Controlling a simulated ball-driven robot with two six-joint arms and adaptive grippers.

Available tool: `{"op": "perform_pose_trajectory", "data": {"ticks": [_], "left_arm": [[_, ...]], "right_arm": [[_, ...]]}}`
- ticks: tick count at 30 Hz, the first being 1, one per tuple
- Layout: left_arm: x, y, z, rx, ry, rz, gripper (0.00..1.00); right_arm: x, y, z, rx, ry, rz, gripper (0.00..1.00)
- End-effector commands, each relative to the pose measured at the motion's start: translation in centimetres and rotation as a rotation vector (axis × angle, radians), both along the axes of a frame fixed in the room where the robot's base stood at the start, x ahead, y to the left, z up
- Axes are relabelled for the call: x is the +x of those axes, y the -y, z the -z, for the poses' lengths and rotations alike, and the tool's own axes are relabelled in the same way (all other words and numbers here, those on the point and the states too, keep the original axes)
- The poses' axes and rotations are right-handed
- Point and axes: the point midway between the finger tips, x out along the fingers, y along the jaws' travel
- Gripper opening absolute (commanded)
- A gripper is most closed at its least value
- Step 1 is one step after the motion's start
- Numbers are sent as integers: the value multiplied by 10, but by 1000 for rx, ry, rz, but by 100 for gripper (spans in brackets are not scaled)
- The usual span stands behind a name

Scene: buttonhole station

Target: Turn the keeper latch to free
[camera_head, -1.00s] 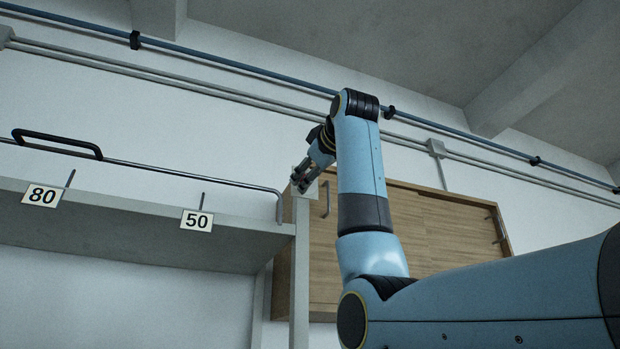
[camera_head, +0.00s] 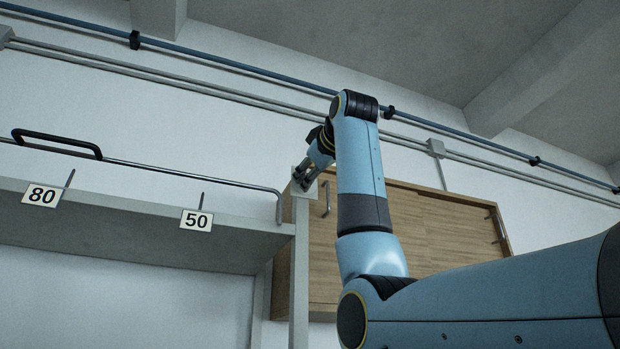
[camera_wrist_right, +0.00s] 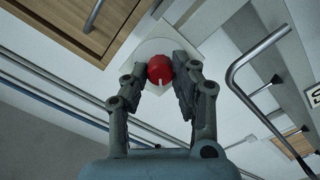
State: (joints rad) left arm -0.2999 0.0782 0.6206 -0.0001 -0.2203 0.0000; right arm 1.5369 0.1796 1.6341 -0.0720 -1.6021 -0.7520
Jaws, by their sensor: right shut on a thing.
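The keeper latch shows in the right wrist view as a red round knob (camera_wrist_right: 160,69) with a white mark, on a pale plate (camera_wrist_right: 181,45). My right gripper (camera_wrist_right: 160,80) is shut on the red knob, with one finger on each side of it. In the head view my right gripper (camera_head: 305,180) is at the top of the grey post (camera_head: 299,270), beside the cabinet; the knob itself is hidden there by the fingers. My left gripper is in neither view.
A wooden cabinet (camera_head: 420,235) with metal handles hangs just right of the post. A metal rail (camera_head: 190,172) with a black handle (camera_head: 58,143) runs above the shelf (camera_head: 130,230) on the left, which carries tags 80 (camera_head: 41,196) and 50 (camera_head: 196,220).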

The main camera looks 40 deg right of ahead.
Motion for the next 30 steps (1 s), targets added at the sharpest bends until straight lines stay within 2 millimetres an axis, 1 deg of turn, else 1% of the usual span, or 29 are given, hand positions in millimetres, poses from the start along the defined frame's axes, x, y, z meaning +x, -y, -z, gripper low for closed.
{"op": "perform_pose_trajectory", "data": {"ticks": [8, 30], "left_arm": [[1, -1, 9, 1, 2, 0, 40], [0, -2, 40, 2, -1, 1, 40]], "right_arm": [[0, 0, 2, 150, 36, -1, 0], [0, 0, 1, 825, 198, -1, 0]]}}
